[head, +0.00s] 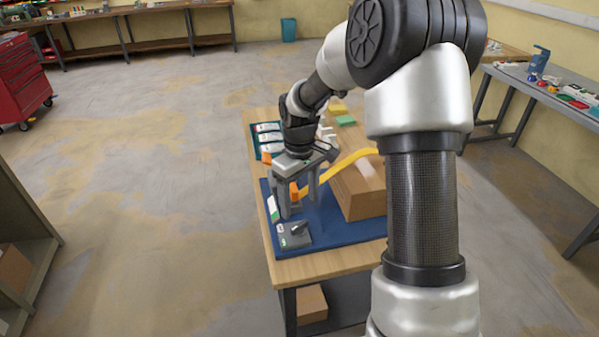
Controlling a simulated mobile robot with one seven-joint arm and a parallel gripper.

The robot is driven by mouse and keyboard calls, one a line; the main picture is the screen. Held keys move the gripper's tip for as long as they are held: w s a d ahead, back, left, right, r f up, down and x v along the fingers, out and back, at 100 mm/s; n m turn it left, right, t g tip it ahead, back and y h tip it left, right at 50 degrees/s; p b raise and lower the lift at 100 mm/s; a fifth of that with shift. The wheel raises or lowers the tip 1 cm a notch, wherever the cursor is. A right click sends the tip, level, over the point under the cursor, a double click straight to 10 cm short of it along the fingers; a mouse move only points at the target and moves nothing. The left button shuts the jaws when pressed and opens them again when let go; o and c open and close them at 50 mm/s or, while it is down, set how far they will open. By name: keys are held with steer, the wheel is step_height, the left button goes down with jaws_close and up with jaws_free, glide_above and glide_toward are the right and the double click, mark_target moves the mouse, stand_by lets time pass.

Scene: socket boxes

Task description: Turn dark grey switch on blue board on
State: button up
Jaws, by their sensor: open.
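The blue board (335,237) lies on the wooden table. The dark grey switch (296,238) sits on its near left part, with a dark lever on top and a small green mark on its left side. The lever's on or off position is too small to tell. My gripper (299,209) points down over the board, just behind the switch in the picture. Its two fingers are apart, with no clear grip on anything. An orange part (294,191) shows between the fingers; I cannot tell whether they touch it.
A brown box (361,192) stands on the board's right side, with a yellow band (335,170) running left from it. A white and green piece (273,209) is at the board's left edge. A teal board (256,141) with several white units lies behind. The floor to the left is clear.

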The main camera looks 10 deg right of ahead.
step_height(320, 180, up, 9)
steer(key=shift+p, duration=0.3)
steer(key=shift+r, duration=0.15)
steer(key=s+r+m+t+p, duration=0.2)
steer(key=s+r+m+p, duration=0.1)
steer(key=s+r, duration=0.6)
steer(key=s+r+m+t+p, duration=0.3)
steer(key=s+r, duration=0.7)
steer(key=s, duration=0.5)
steer(key=shift+s+a+t+p, duration=0.3)
steer(key=shift+s+a+p, duration=0.05)
steer(key=shift+s+p, duration=0.1)
steer(key=shift+c, duration=0.5)
